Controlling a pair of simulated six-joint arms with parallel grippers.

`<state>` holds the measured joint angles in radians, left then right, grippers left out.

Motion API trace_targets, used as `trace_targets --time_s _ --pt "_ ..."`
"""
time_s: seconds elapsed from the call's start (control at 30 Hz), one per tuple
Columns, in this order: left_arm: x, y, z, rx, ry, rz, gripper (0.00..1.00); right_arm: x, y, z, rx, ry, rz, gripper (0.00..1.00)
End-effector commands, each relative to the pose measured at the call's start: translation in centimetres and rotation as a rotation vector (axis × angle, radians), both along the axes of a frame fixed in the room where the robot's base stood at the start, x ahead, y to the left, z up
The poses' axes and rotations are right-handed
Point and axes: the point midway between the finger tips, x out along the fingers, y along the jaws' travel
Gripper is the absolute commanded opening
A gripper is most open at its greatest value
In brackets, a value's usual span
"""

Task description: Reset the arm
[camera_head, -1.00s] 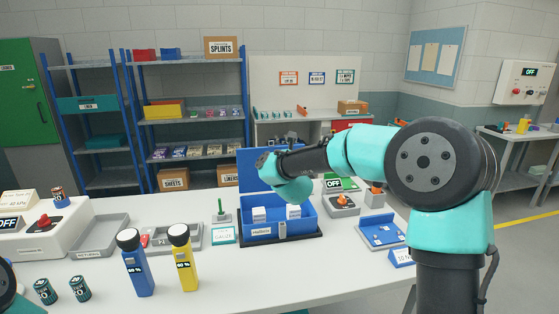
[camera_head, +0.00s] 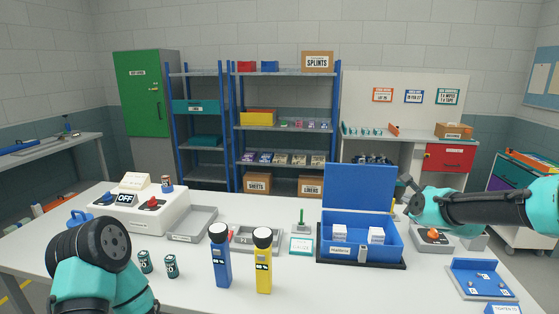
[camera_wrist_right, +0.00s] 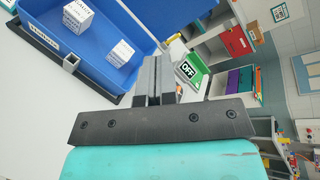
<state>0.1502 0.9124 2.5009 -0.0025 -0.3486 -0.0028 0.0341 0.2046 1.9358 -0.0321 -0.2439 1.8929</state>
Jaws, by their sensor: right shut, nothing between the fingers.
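My right gripper (camera_head: 404,181) comes in from the right and hangs just right of the open blue box's lid, above the table. In the right wrist view its two fingers (camera_wrist_right: 154,75) are together with nothing between them. The blue box (camera_head: 334,245) stands open with its lid (camera_head: 360,188) upright. Two small white boxes lie inside it; they also show in the wrist view (camera_wrist_right: 78,16). My left arm shows only as links at the lower left; its gripper is out of view.
A blue flashlight (camera_head: 220,262) and a yellow flashlight (camera_head: 263,272) stand upright at the front. Two dark cans are left of them. A grey box with an orange knob (camera_head: 433,236) sits below my right arm. A blue tray (camera_head: 483,279) lies front right. A grey tray (camera_head: 195,224) is empty.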

Motion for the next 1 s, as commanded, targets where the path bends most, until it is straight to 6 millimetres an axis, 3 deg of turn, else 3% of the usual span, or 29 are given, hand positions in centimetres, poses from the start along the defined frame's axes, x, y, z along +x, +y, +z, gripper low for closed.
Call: trace_targets --time_s 0.03,0.2,0.47,0.67,1.0 --pt "0.0 0.0 0.0 0.000 0.000 0.000 0.38 -1.7 -1.5 -0.6 -0.106 0.045 0.039 0.00" --pt "0.0 0.0 0.0 0.000 0.000 0.000 0.38 -6.9 -5.3 -2.8 -0.464 0.206 0.200 0.00" --pt "0.0 0.0 0.0 0.000 0.000 0.000 0.38 -13.8 -9.9 -6.8 -0.863 0.449 0.431 0.00" --pt "0.0 0.0 0.0 0.000 0.000 0.000 0.38 -17.9 -12.6 -12.9 -1.050 0.640 0.657 0.00" --pt "0.0 0.0 0.0 0.000 0.000 0.000 0.38 -26.3 -15.5 -26.5 -1.155 0.886 1.207 0.00"
